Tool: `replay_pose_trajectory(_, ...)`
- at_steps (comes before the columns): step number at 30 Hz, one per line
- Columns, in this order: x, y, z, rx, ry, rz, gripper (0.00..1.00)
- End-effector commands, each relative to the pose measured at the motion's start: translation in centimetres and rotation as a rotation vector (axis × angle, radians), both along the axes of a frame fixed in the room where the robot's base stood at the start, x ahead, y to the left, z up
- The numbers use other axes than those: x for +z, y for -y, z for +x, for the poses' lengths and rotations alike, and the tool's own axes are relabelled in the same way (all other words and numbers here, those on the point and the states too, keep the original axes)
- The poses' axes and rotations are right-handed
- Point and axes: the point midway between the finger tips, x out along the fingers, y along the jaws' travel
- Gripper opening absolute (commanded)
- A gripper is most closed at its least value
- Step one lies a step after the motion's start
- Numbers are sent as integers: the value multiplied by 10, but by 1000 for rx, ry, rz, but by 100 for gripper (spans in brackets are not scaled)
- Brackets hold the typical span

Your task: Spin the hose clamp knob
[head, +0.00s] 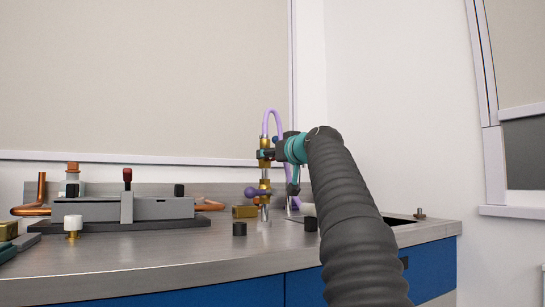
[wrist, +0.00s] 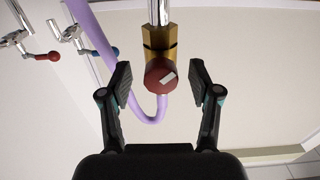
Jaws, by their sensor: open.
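A round red knob (wrist: 160,76) with a white mark on its face sits on a brass fitting (wrist: 159,42) in the wrist view. A lilac hose (wrist: 97,40) loops beside it. My gripper (wrist: 160,84) is open, with one finger on each side of the knob and a gap on both sides. I cannot tell how far the fingertips reach along the knob in depth. In the head view, my gripper (head: 268,154) is at the upper part of the upright brass fitting (head: 264,174), under the hose loop (head: 271,112). The knob is hidden there.
Taps with a red handle (wrist: 48,56) and a blue handle (wrist: 115,51) show at the upper left of the wrist view. A grey apparatus (head: 160,208) stands left on the metal bench (head: 180,250). Small black knobs (head: 239,229) stand near the fitting's foot.

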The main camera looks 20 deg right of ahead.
Motion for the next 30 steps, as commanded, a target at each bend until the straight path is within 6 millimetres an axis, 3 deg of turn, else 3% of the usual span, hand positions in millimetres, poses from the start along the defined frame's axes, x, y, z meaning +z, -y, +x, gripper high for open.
replay_pose_trajectory(2,0,0,0,0,0,1,58)
replay_pose_trajectory(9,0,0,0,0,0,3,0)
replay_pose_trajectory(17,1,1,0,-1,-4,60,0)
replay_pose_trajectory(30,1,2,0,-2,-24,649,0)
